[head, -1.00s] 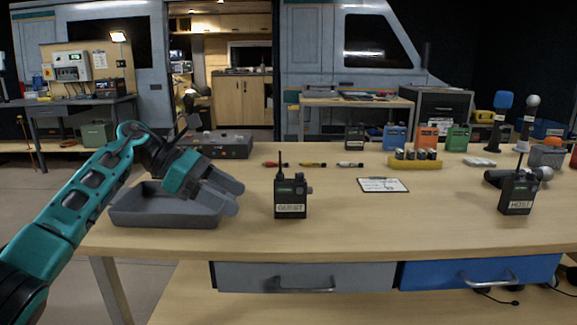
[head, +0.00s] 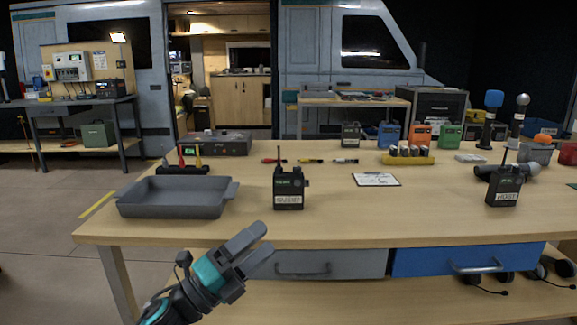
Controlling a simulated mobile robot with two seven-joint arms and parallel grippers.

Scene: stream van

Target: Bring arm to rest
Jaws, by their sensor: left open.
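My left gripper (head: 256,248) is open and empty. It is low in the head view, in front of the table's front edge and the grey drawer, with its fingers pointing up and to the right. The left arm comes in from the bottom left and is mostly out of view. The grey tray (head: 178,208) stands on the table behind and left of the gripper, and looks empty. The black radio labelled GUEST (head: 289,190) stands upright on the table beyond the gripper. My right gripper is not in view.
The wooden table (head: 400,220) has a grey drawer (head: 330,264) and a blue drawer (head: 468,259) under its front edge. The HOST radio (head: 504,186), a clipboard (head: 376,179) and a yellow battery holder (head: 408,160) stand or lie to the right. The front middle of the tabletop is clear.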

